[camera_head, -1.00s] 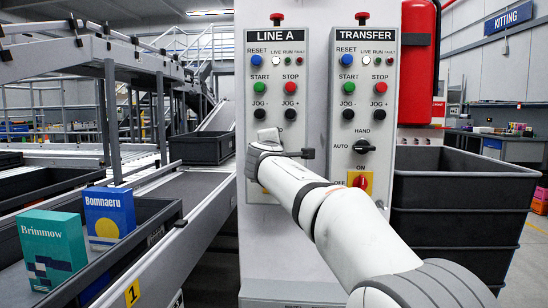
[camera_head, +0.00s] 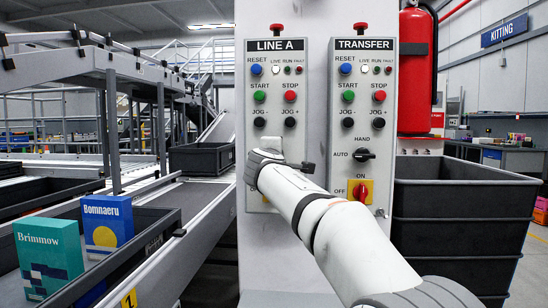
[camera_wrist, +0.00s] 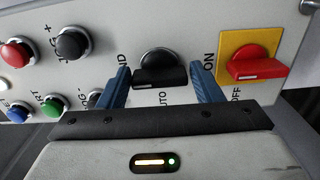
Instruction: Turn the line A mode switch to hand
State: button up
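The line A mode switch is a black knob (camera_wrist: 160,70) in the wrist view, with a partly covered HAND label at its left and AUTO below it. Its bar runs left to right, with its white mark at the left end, on the HAND side. My gripper (camera_wrist: 161,88) has one blue finger on each side of the knob. The fingers are open, with a gap to the knob on both sides. In the head view my gripper (camera_head: 306,167) is in front of the lower LINE A panel (camera_head: 275,85), and my arm hides the switch.
The line A red ON/OFF switch (camera_wrist: 257,68) is close to the right finger. Push buttons, such as a black one (camera_wrist: 72,44), lie left. The TRANSFER panel (camera_head: 362,95) adjoins at right with its own mode switch (camera_head: 365,154). Dark bins (camera_head: 455,225) stand further right.

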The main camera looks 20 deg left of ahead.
jog(key=o, duration=0.3)
jog(key=b+v, duration=0.1)
jog(key=v, duration=0.6)
jog(key=shift+s, duration=0.4)
jog(key=shift+d, duration=0.1)
